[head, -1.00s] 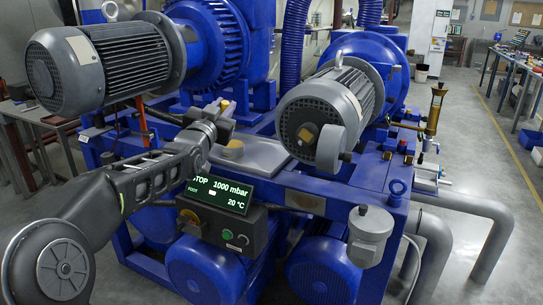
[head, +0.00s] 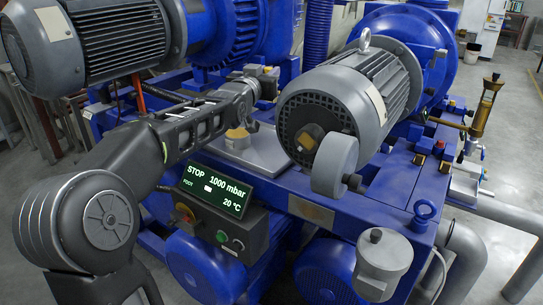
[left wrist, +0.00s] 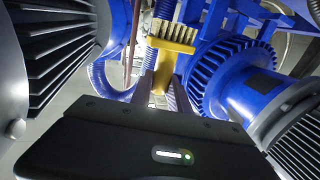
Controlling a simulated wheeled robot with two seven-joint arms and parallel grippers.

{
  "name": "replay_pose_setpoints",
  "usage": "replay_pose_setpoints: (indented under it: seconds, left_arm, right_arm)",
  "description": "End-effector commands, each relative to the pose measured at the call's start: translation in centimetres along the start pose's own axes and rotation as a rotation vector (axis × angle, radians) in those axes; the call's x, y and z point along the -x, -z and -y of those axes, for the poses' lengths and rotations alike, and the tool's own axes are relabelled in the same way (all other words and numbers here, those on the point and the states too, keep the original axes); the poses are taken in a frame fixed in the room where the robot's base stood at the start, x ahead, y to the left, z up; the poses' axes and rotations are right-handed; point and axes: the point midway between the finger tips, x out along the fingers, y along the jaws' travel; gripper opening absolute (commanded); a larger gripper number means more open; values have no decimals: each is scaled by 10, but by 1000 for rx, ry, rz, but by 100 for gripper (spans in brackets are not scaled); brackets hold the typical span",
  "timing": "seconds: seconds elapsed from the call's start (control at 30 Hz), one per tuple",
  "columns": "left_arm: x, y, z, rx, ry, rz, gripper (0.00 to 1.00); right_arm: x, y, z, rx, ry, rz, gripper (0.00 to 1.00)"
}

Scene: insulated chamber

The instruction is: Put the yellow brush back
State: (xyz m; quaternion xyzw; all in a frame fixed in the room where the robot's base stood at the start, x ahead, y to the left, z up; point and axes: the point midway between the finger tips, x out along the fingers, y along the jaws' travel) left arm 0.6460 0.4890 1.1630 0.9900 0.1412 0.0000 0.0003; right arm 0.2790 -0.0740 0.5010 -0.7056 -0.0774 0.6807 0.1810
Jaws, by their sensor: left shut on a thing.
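The yellow brush (left wrist: 172,45) shows in the left wrist view, with pale bristles along its upper side and a yellow handle toward me. My left gripper (left wrist: 164,72) is shut on its handle and holds it in front of the wrist camera. In the head view the left gripper (head: 264,76) is above the blue machine frame, behind the grey plate and left of the grey motor. The brush is too small there to make out clearly. My right gripper is in no view.
A grey motor (head: 345,105) stands close right of my left gripper, and another motor (head: 95,40) is at upper left. A grey plate with a yellow-topped part (head: 237,135) lies below the arm. The display (head: 218,190) reads STOP.

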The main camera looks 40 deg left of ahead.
Motion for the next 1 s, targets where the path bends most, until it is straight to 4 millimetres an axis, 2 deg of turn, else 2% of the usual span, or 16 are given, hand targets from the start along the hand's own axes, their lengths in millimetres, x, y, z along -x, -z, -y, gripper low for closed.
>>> replay_pose_setpoints:
  seconds: [0.13,0.23,0.37,0.6,0.7,0.8,1.0]
  left_arm:
    - [0,-6,0,0,0,1,0]
    - [0,-19,0,-1,0,3,0]
    - [0,-48,0,0,0,5,0]
    - [0,-111,0,0,0,5,0]
    - [0,-127,0,0,0,2,0]
    - [0,-134,0,-2,0,0,0]
    - [0,-135,0,-2,0,-1,0]
  right_arm:
    - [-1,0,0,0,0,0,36]
    - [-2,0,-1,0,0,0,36]
    - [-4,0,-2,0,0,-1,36]
    - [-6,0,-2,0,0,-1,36]
    - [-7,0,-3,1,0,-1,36]
    - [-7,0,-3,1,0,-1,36]
    - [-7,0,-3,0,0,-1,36]
